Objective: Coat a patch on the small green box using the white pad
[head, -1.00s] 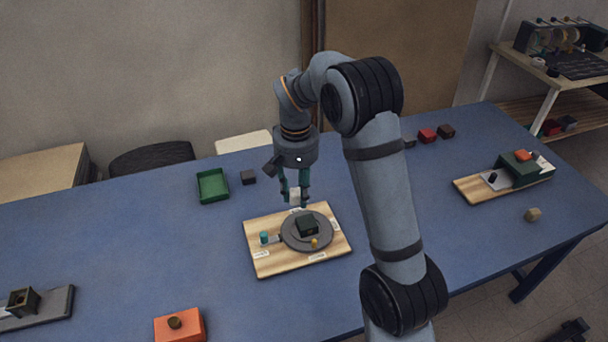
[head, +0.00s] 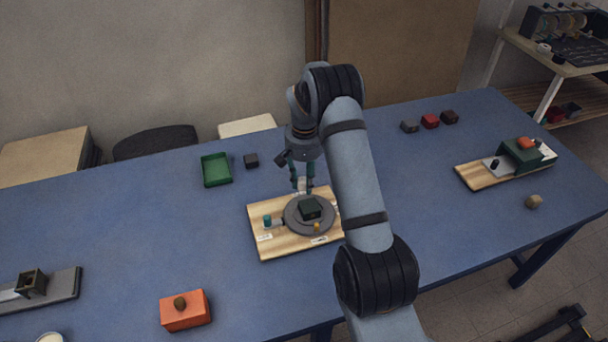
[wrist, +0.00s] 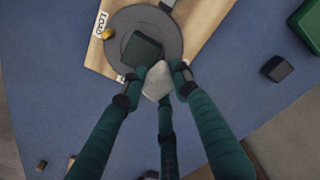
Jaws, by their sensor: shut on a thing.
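The small green box (head: 311,207) is dark green and sits on a round grey turntable (head: 292,220) on a wooden board (head: 272,246). My gripper (head: 302,188) points down at the far side of the box. It is shut on the white pad (head: 301,184), a pale block between its fingers. In the wrist view the white pad (wrist: 157,80) sits between the fingertips of my gripper (wrist: 156,88), beside the green box (wrist: 141,52) and overlapping its edge in the picture. I cannot tell whether pad and box touch.
A teal knob (head: 267,220) and a yellow peg (head: 317,227) stand by the turntable. A green tray (head: 216,169) and a dark block (head: 251,160) lie behind left. An orange box (head: 185,311) is front left. A green-topped fixture (head: 519,154) stands right. The table's middle left is clear.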

